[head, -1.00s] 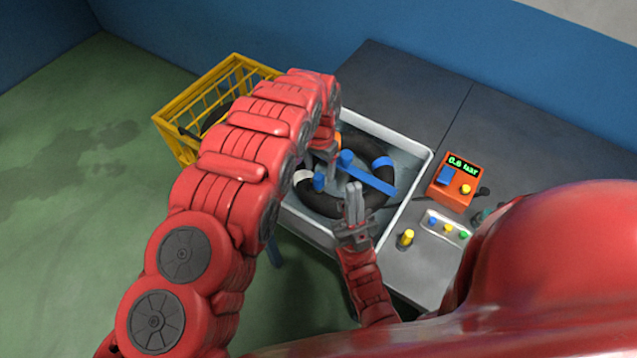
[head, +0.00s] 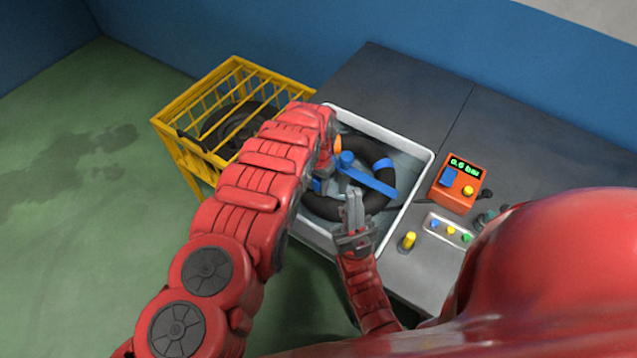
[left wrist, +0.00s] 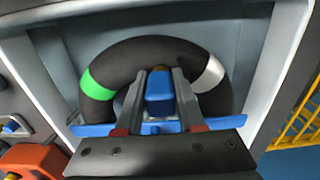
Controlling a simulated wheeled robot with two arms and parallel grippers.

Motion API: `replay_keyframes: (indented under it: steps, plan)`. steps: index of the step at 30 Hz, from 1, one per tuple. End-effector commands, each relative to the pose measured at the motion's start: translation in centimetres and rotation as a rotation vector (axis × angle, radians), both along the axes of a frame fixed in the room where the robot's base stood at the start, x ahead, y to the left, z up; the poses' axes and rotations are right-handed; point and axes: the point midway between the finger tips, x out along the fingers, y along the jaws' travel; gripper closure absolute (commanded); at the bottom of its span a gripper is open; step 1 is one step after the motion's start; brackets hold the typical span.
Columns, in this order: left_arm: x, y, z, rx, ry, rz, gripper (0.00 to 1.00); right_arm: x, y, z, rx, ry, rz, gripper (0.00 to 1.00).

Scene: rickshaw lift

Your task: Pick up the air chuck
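I cannot tell for certain which thing is the air chuck. A small dark teal fitting (head: 486,217) lies on the bench near the orange gauge box (head: 455,185), partly hidden by my red body. My left gripper (head: 322,172) is low over the tray, at the tyre's left side. In the left wrist view its fingers (left wrist: 160,85) stand apart on either side of a blue block (left wrist: 160,92); contact cannot be told. My right gripper (head: 354,195) points up over the tray's front part, fingers together and empty.
A white tray (head: 428,160) holds a black tyre (head: 384,177) with a blue bar (head: 370,181) across it. A yellow wire basket (head: 165,125) stands left. A yellow peg (head: 409,240) and a button panel (head: 449,230) are on the bench. The back of the bench is clear.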

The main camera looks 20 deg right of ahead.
Motion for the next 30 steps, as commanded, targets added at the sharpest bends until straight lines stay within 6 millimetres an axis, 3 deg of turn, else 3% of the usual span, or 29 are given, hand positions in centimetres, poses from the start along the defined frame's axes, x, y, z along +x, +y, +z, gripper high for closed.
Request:
replay_keyframes:
  steps: [1,6,19,30]
  plan:
    - [0.0,0.0,0.0,0.0,0.0,0.0,0.73,0.0,0.0,0.0,0.0,0.0,0.0,1.0]
    - [0.0,0.0,0.0,-0.001,-0.001,0.0,1.0,0.0,0.0,0.0,0.0,0.0,0.0,1.0]
    - [0.2,-0.1,0.3,-0.001,-0.002,0.001,1.0,0.0,0.0,-0.1,0.0,0.0,0.0,1.0]
    - [1.2,-0.6,2.9,-0.003,-0.004,0.003,1.0,0.0,0.0,-1.0,0.0,0.0,0.0,1.0]
